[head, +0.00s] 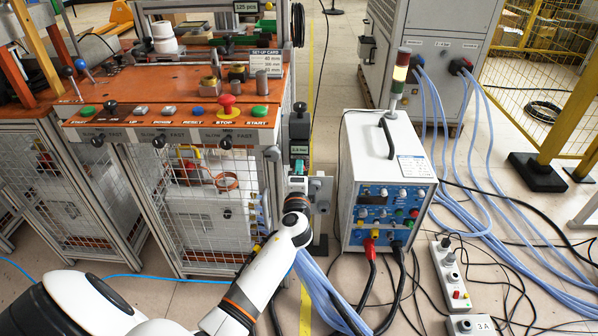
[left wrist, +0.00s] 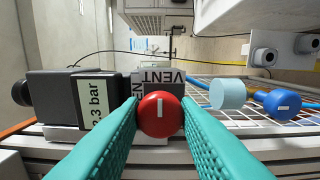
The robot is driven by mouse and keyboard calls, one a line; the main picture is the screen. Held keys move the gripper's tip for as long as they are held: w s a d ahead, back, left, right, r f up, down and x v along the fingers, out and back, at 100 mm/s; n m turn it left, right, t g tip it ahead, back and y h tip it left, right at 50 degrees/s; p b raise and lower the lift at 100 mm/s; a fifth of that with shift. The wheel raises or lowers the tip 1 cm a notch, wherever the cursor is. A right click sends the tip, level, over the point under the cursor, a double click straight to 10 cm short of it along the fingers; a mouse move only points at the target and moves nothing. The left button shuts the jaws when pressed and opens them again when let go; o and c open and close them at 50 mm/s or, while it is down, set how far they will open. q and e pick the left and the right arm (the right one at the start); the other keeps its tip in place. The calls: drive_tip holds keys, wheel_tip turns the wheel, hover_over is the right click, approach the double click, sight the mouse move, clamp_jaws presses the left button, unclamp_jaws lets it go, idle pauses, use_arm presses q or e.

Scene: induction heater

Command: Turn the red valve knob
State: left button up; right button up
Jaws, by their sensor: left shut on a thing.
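The red valve knob (left wrist: 160,114) is round with a white mark that stands upright in the left wrist view. It sits in front of a grey block with VENT labels (left wrist: 163,78). My left gripper (left wrist: 158,118) has its two teal fingers on either side of the knob, shut on it. In the head view my left gripper (head: 299,168) is at the right side of the orange-topped machine, below a black gauge unit (head: 299,128). The knob is hidden there. My right gripper is in neither view.
A black housing marked 2.3 bar (left wrist: 88,100) lies left of the knob in the wrist view. A pale blue cylinder (left wrist: 227,94) and a blue knob (left wrist: 277,102) are to the right. In the head view a white power unit (head: 385,165) with cables stands right of my gripper.

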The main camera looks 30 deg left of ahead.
use_arm(q)
drive_tip(key=shift+f, duration=0.1)
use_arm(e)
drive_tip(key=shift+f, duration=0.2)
use_arm(q)
drive_tip(key=o, duration=1)
drive_tip(key=shift+c, duration=0.2)
drive_tip(key=shift+s+d, duration=0.1)
drive_tip(key=v, duration=1.2)
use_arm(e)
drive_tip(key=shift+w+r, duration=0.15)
